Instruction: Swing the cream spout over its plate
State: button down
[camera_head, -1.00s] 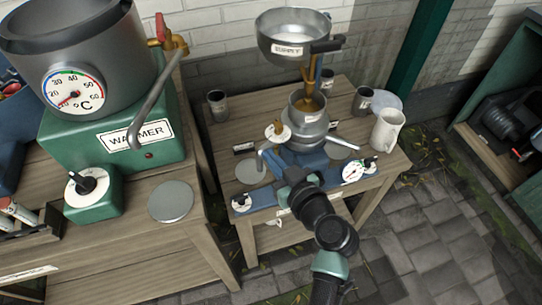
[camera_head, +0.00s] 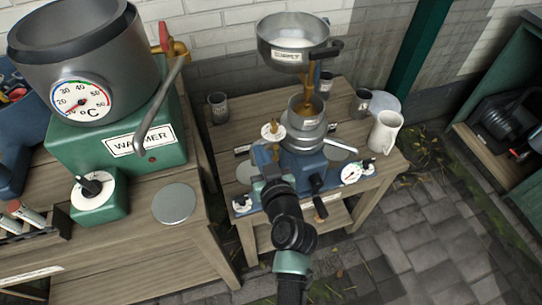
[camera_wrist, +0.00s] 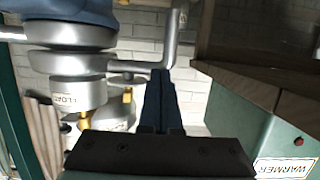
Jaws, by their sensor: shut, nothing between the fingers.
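The separator (camera_head: 303,141) stands on the small wooden table, with a silver bowl on top of its blue body. One silver spout shows on its right (camera_head: 343,146). In the wrist view a silver spout (camera_wrist: 170,40) runs out from the separator and bends at its end. A grey round plate (camera_head: 246,173) lies left of the separator, partly hidden by my arm. My gripper (camera_head: 262,160) is shut and empty at the separator's left side. In the wrist view its fingers (camera_wrist: 162,85) are close to the spout's bend; I cannot tell whether they touch. I cannot read which spout is cream.
A supply pan (camera_head: 292,45) hangs above the separator. A black-handled crank (camera_head: 317,184) is just right of my arm. A white jug (camera_head: 385,132) and metal cups stand at the right and back. The green warmer (camera_head: 130,150) with its pot stands at the left.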

jog(key=shift+h, duration=0.3)
jog(key=shift+w+a+f+b, duration=0.1)
jog(key=shift+w+a+b, duration=0.15)
jog(key=shift+w+a, duration=0.6)
jog(key=shift+w+a+b, duration=0.25)
jog(key=shift+w+a, duration=0.25)
jog(key=shift+w, duration=0.5)
jog(key=shift+w+a, duration=0.25)
jog(key=shift+w, duration=0.25)
jog(key=shift+r, duration=0.35)
jog(key=shift+a, duration=0.1)
